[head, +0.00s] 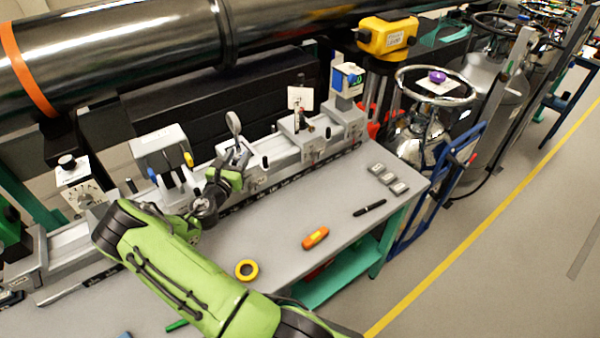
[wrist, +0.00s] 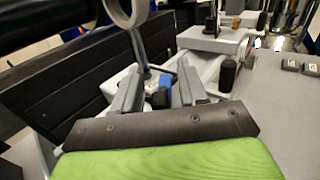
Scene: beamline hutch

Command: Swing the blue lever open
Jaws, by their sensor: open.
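My gripper (head: 238,156) is open over the optics rail, close to the ring-topped post. In the wrist view its two grey fingers (wrist: 156,90) point forward, with a blue part (wrist: 164,81) showing between them near the foot of the post. This looks like a blue lever, but its full shape and whether the fingers touch it are hidden. In the head view my gripper covers that spot. Another blue-tipped handle (head: 153,174) hangs on the front of a grey box at the left, beside a yellow-tipped one (head: 188,159).
The ring-topped post (head: 233,123) stands right by my fingers; its ring (wrist: 126,10) also shows in the wrist view. A black knob (wrist: 228,72) is to the right of my fingers. The bench (head: 270,215) holds an orange tool (head: 315,238), yellow tape (head: 246,270) and a black pen (head: 369,207).

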